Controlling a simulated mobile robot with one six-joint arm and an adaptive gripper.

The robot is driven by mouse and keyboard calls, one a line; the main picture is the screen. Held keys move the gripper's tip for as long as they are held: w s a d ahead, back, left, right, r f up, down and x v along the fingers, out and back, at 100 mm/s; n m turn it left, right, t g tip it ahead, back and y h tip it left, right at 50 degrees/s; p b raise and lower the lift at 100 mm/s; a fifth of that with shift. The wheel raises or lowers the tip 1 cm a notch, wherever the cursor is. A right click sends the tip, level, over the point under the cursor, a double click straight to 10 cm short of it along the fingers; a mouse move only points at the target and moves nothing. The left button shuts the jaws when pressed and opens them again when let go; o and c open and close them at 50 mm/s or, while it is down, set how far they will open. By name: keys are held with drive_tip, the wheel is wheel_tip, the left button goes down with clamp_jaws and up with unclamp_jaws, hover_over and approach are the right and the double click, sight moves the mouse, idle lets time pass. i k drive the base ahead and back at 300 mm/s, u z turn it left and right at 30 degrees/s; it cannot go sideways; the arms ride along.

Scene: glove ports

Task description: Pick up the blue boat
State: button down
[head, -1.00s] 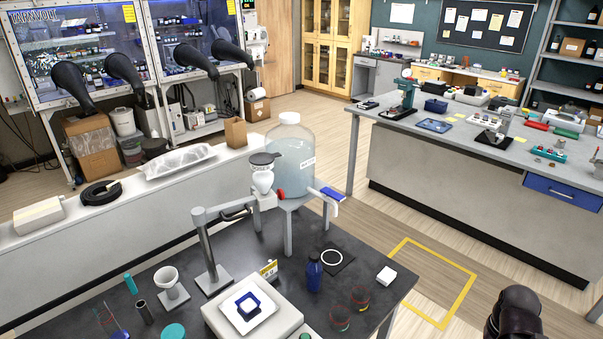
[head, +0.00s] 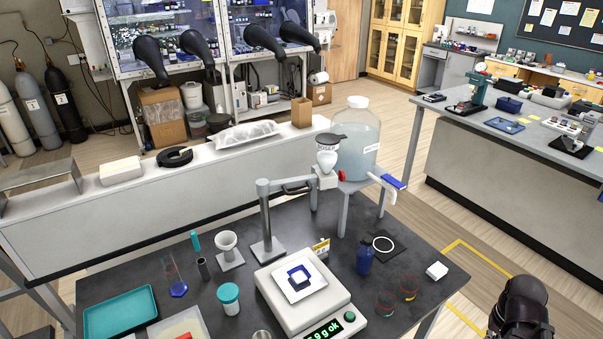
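The blue boat (head: 299,279) looks like a small square blue weighing dish with a pale inside. It sits on the square white pan of the balance (head: 328,303) on the dark table. My gripper (head: 521,312) shows as a dark shape at the lower right edge, well to the right of the balance and apart from the boat. Its fingers cannot be made out, so I cannot tell whether it is open or shut. Nothing visibly touches the boat.
A blue bottle (head: 364,259), a metal stand (head: 267,220) and a lidded jar (head: 229,299) surround the balance. Clear glasses (head: 386,303) and a white block (head: 437,271) stand right. A teal tray (head: 120,313) lies left. A large carboy (head: 357,138) stands behind.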

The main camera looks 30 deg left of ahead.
sight(299, 274)
drive_tip(key=u, duration=1.25)
drive_tip(key=k, duration=0.95)
drive_tip(key=i, duration=0.65)
